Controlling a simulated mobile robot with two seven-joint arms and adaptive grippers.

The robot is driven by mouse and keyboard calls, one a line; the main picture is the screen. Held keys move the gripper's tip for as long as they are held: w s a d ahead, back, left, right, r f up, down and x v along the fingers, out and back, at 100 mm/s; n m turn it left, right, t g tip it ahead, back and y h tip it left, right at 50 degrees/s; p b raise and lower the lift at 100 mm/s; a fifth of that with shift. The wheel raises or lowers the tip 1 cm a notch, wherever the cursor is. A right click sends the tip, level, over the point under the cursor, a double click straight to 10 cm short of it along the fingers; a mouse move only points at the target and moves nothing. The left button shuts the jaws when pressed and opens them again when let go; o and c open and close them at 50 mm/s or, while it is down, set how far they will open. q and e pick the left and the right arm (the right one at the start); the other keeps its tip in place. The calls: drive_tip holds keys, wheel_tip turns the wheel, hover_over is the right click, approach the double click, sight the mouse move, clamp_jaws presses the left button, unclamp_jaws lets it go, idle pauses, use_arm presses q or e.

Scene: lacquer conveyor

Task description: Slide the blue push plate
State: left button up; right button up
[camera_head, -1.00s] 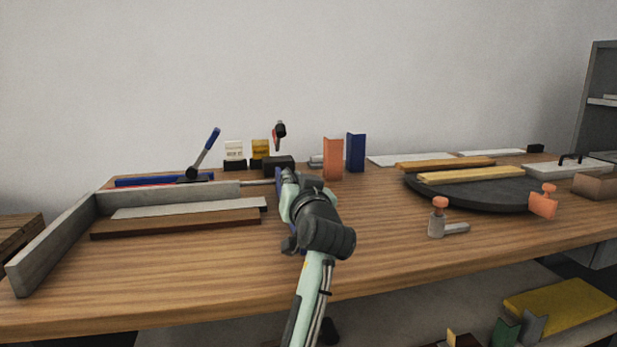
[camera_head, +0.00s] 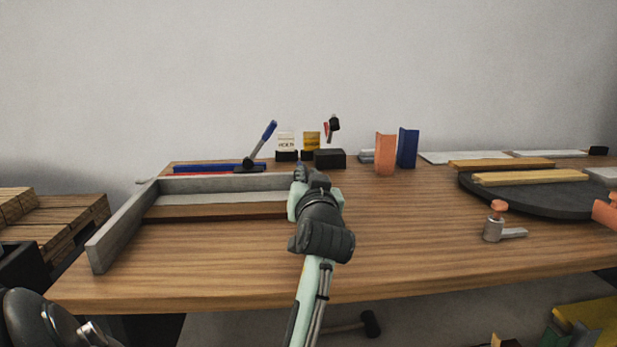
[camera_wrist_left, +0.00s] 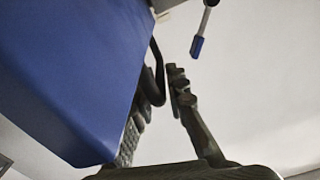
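In the left wrist view the blue push plate (camera_wrist_left: 75,70) fills the left side, very close to my left gripper (camera_wrist_left: 160,88). A dark curved handle (camera_wrist_left: 157,72) stands at the plate's edge, by the near finger. The two fingers are apart, with a gap between the handle and the far finger. In the head view my left gripper (camera_head: 303,176) is over the table at the right end of the grey L-shaped fence. My arm hides most or all of the plate there.
A white strip and a brown board (camera_head: 215,211) lie inside the grey fence (camera_head: 122,228), left of my gripper. Behind stand a blue-handled lever (camera_head: 262,142) and orange and blue blocks (camera_head: 385,155). A small clamp (camera_head: 494,228) stands right. The front table is clear.

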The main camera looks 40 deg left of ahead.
use_arm(q)
drive_tip(key=shift+o, duration=1.4)
wheel_tip(320, 180, up, 10)
